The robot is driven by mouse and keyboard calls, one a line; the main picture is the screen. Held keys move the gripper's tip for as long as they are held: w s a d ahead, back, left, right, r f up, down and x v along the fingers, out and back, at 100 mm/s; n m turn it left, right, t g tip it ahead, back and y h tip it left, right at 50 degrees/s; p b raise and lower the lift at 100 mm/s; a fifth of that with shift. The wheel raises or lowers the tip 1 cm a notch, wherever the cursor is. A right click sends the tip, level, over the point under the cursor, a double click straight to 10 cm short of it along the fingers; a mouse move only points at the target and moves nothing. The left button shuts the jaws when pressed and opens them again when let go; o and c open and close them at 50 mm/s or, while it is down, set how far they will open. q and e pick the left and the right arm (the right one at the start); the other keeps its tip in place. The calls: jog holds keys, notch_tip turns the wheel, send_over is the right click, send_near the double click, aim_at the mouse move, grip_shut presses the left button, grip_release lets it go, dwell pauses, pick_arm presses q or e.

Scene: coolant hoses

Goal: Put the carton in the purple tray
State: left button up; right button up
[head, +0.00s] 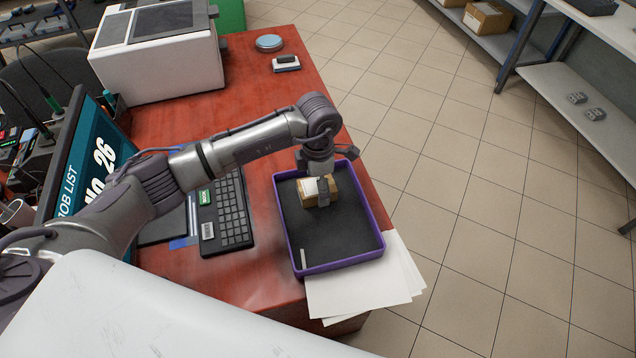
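The purple tray (382,222) lies on the red desk near its right edge and has a dark grey floor. The small brown carton (307,198), with a white label on top, is inside the tray's outline, towards its far end. My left gripper (323,192) points down at the carton, with one finger in front of its near side. The other finger is hidden, so I cannot tell whether it grips the carton. Whether the carton touches the tray floor is also unclear. My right gripper is out of view.
A keyboard (228,218) lies left of the tray, and white papers (365,288) lie by its near edge. A white machine (160,62), a round blue-lidded tin (269,43) and a small dark-topped block (286,63) stand farther back. The tray's near half is mostly clear.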

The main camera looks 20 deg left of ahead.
pick_arm(q)
notch_tip(320, 180, up, 12)
jog(key=b, duration=0.2)
jog(key=shift+s+f, duration=0.1)
jog(key=shift+f, duration=0.1)
dwell(0.4)
